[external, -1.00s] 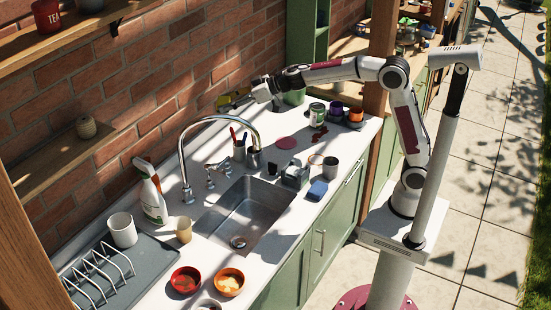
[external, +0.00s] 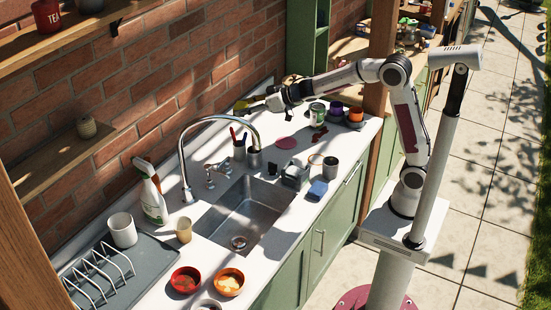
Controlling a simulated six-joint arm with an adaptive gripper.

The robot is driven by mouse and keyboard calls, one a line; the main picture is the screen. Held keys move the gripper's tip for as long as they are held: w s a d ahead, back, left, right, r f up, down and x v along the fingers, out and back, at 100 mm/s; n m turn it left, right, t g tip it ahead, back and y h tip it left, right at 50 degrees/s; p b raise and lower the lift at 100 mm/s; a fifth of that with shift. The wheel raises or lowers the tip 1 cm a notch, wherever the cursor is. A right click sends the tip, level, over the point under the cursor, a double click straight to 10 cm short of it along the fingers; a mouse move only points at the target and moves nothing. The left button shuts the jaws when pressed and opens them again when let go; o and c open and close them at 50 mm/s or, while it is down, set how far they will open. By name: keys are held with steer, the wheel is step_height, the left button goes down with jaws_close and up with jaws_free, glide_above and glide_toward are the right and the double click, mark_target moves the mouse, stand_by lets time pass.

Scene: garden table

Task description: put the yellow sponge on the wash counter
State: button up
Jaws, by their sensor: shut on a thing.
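The yellow sponge (external: 241,105) is small in the external view, at the tip of my gripper (external: 254,101). My gripper is shut on it, and its fingers hide part of it. They are above the back part of the white wash counter (external: 185,255), near the brick wall. The height of the sponge over the counter is hard to tell.
A tap (external: 187,170) arches over the sink (external: 245,215). A utensil pot (external: 239,151) stands in front of my gripper.

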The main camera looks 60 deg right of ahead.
steer(key=s+d+f+m+h, duration=0.2)
steer(key=s+d+f, duration=0.2)
steer(key=d, duration=0.5)
steer(key=s+d+f+m+h, duration=0.2)
steer(key=s+d+f, duration=0.2)
steer(key=d+f, duration=0.5)
steer(key=shift+d+f+t+h, duration=0.15)
steer(key=shift+f+t+h, duration=0.15)
steer(key=shift+t, duration=0.1)
steer(key=shift+s, duration=0.1)
steer(key=a, duration=0.7)
steer(key=shift+a+f, duration=0.1)
steer(key=shift+a, duration=0.05)
